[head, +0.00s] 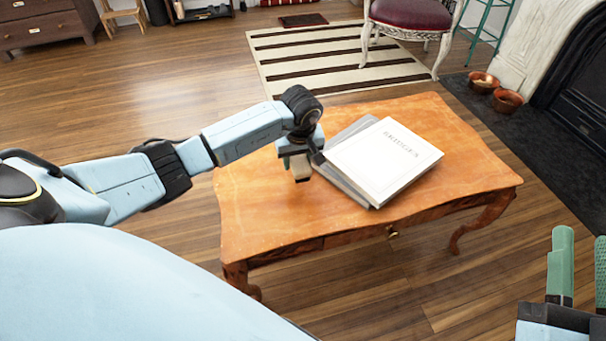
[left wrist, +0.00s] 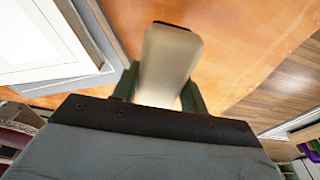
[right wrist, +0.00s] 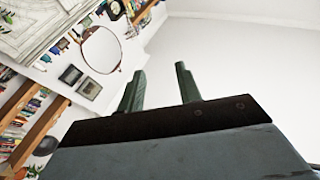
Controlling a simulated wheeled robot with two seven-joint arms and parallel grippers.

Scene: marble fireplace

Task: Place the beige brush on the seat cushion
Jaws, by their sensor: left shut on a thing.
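The beige brush (left wrist: 168,62) is between the fingers of my left gripper (left wrist: 165,92), which is shut on it. In the head view the left gripper (head: 300,170) is over the left part of the wooden table, beside the books, with the brush (head: 300,168) pointing down. I cannot tell whether the brush touches the tabletop. The dark red seat cushion (head: 410,12) is on a white carved chair at the top of the head view, beyond the table. My right gripper (right wrist: 160,90) is open and empty; it also shows at the lower right of the head view (head: 582,275).
A white book (head: 385,158) lies on grey books on the wooden table (head: 270,215). A striped rug (head: 330,62) lies behind the table, partly under the chair. Copper bowls (head: 507,100) sit on the dark hearth at right.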

